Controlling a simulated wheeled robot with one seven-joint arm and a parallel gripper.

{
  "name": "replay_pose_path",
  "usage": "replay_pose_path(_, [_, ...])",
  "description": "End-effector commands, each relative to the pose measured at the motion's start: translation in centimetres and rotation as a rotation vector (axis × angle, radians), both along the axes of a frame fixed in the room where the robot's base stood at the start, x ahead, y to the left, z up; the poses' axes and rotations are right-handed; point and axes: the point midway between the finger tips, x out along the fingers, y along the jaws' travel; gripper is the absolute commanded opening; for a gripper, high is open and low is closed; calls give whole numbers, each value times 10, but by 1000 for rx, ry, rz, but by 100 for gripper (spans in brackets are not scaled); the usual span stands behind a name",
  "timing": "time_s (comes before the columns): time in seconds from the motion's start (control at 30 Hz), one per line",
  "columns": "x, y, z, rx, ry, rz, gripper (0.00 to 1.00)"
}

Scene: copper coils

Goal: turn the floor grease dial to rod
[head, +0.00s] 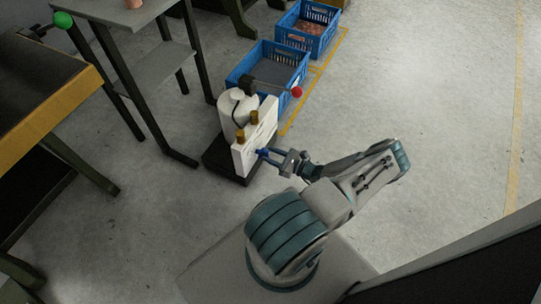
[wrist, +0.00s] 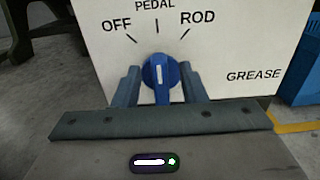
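The grease dial (wrist: 159,74) is a round blue knob with a white pointer mark on a white panel (wrist: 238,48). Its mark points straight up, toward the PEDAL line, between OFF on the left and ROD on the right.
The unit stands on a dark base (head: 222,160) and carries a lever with a red ball (head: 297,92). Blue crates (head: 243,66) stand behind it. A grey table (head: 150,40) and a workbench (head: 40,95) are at the left. The floor at the right is clear.

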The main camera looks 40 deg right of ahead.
Motion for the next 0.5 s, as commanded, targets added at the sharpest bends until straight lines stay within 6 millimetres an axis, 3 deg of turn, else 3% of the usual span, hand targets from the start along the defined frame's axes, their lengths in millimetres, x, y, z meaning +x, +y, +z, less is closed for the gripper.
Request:
replay_pose_path(0.4, [9, 4, 0, 0, 1, 0, 38])
replay_pose_path(0.5, [8, 4, 0, 0, 1, 0, 10])
